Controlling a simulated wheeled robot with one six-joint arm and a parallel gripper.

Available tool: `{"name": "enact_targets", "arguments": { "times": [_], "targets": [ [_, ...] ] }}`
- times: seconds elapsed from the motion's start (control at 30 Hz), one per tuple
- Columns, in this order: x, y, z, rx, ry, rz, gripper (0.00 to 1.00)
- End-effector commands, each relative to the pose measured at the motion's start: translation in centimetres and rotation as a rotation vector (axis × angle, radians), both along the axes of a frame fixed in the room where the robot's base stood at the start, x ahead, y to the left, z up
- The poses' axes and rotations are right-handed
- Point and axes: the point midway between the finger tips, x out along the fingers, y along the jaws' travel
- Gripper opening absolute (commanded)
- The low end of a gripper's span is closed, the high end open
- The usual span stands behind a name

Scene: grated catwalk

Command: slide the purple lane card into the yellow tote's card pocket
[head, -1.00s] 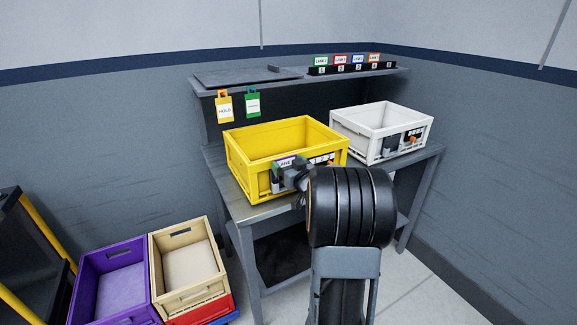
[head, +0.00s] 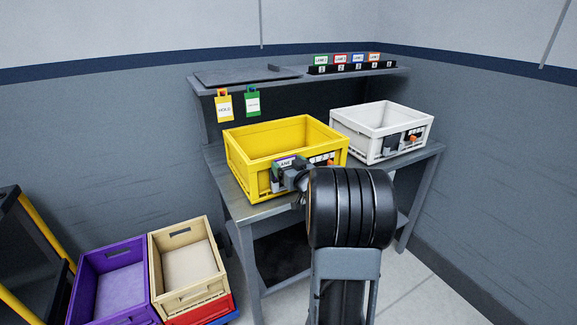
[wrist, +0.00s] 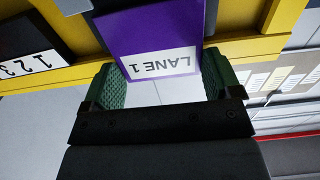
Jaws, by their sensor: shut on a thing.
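The purple lane card (wrist: 155,28) carries a white "LANE 1" label, upside down in the wrist view. My gripper (wrist: 165,82) is shut on it, with a green finger at each side edge. The card also shows small in the head view (head: 285,161), at the left part of the yellow tote's near face. The yellow tote (head: 238,165) stands upright and open on the bench; its wall (wrist: 262,46) runs behind the card in the wrist view. The tote's card pocket is hidden by the card and gripper, and I cannot tell whether the card is inside it.
A dark panel numbered "1 2 3" (wrist: 28,58) is beside the card. A white tote (head: 355,133) stands right of the yellow one on the bench (head: 250,209). The shelf above holds a rack (head: 352,68) of lane cards. Purple (head: 88,277) and tan (head: 203,291) crates sit lower left.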

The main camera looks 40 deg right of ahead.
Motion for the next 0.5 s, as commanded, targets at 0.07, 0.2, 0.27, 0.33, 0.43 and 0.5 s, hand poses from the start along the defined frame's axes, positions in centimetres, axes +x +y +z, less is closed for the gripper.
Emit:
{"name": "enact_targets", "arguments": {
  "times": [0.07,0.2,0.27,0.33,0.43,0.5],
  "targets": [
    [0.0,0.0,-0.5,0.000,0.000,0.000,0.61],
    [0.0,0.0,-1.1,0.000,0.000,0.000,0.61],
    [0.0,0.0,-1.3,0.000,0.000,0.000,0.61],
    [0.0,0.0,-1.6,0.000,0.000,0.000,0.61],
    [0.0,0.0,-2.0,0.000,0.000,0.000,0.61],
    [0.0,0.0,-2.3,0.000,0.000,0.000,0.61]
  ]
}}
